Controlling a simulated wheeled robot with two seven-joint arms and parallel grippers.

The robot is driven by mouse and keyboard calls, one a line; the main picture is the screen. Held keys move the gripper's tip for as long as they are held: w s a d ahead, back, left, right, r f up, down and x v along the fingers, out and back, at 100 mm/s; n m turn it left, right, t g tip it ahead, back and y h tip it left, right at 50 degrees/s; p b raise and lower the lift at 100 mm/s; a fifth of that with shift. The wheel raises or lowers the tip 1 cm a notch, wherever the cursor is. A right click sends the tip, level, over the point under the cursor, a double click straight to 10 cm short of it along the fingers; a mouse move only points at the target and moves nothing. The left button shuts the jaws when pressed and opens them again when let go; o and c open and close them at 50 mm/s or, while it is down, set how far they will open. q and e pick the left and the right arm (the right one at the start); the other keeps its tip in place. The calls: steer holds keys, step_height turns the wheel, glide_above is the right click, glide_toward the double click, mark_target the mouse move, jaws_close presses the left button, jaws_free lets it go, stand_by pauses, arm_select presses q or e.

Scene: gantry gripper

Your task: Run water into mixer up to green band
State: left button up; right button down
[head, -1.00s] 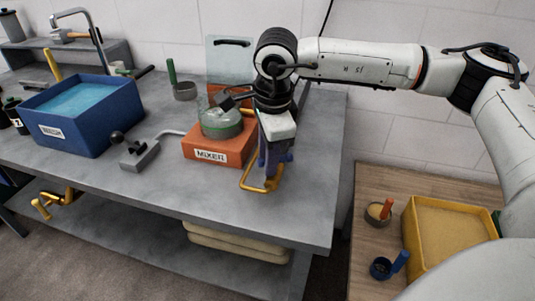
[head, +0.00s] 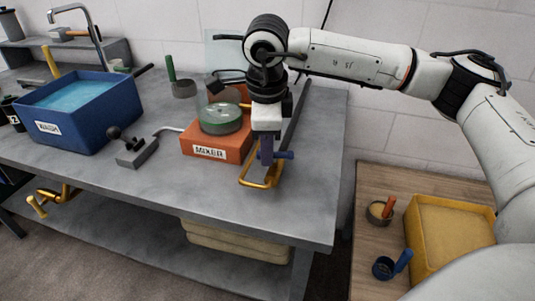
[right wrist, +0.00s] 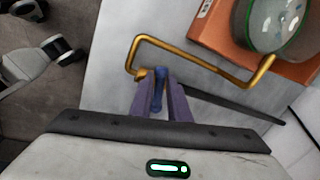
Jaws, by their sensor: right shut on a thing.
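The orange mixer (head: 215,142) stands on the grey bench, labelled MIXER. Its clear bowl (head: 220,119) has a green rim, and its water level cannot be made out; it also shows in the right wrist view (right wrist: 272,26). My right gripper (head: 265,150) points down just right of the mixer. It is shut on a blue handle (right wrist: 158,88) at the golden bent bar (right wrist: 195,62) beside the mixer. The bar's loop (head: 262,184) lies near the bench's front edge. A grey block with a black-knobbed lever (head: 128,148) stands left of the mixer; a thin pipe runs from it toward the mixer. My left gripper is not in view.
A blue tub of water (head: 78,106) labelled WASH stands at left under a curved tap (head: 88,20). A clear panel stands behind the mixer, partly hidden by my arm. A wooden side table (head: 364,235) at right holds a yellow bin (head: 412,262). The bench's front middle is clear.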

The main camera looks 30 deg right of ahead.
steer(key=shift+w+m+b, duration=0.2)
steer(key=shift+m+b, duration=0.2)
steer(key=shift+m, duration=0.8)
steer(key=shift+d+m, duration=0.1)
steer(key=shift+m, duration=0.2)
steer(key=shift+w+r, duration=0.1)
steer(key=c, duration=1.9)
jaws_free()
steer(key=shift+c, duration=0.2)
steer(key=shift+o, duration=0.9)
step_height(320, 180, up, 10)
steer(key=s+a, duration=0.1)
steer(key=shift+s+a, duration=0.15)
steer(key=shift+a, duration=0.1)
